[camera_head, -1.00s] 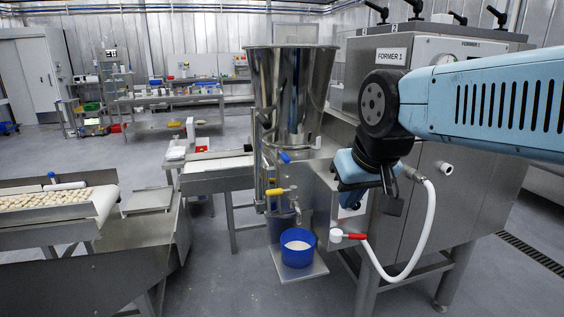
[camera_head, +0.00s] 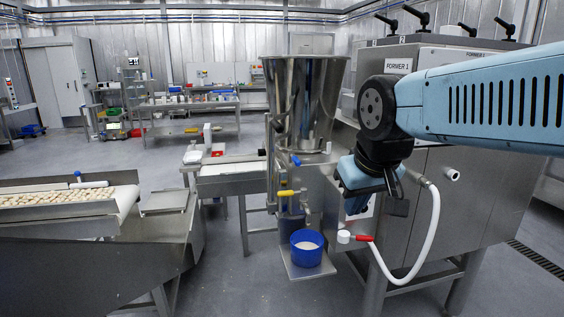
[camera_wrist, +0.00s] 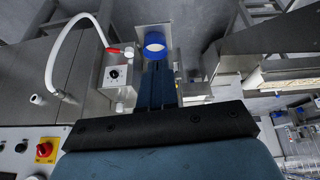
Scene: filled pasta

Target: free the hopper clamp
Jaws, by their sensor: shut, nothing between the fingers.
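The steel hopper (camera_head: 308,95) stands on the filling unit left of the former. A blue-handled lever (camera_head: 295,160) sits at the hopper's base and a dark knob (camera_head: 278,125) beside its left side. Which of these is the clamp I cannot tell. A yellow-handled valve (camera_head: 286,193) is lower down. My gripper (camera_head: 357,205) is to the right of these parts and apart from them, pointing down. In the wrist view its fingers (camera_wrist: 155,70) are together and empty, with the blue tub (camera_wrist: 154,42) beyond their tips. The hopper is not clear in the wrist view.
The blue tub also stands on a low shelf in the head view (camera_head: 307,247). A white hose with a red-handled valve (camera_head: 364,239) hangs by the former (camera_head: 440,180). A conveyor with pasta (camera_head: 60,199) is at left.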

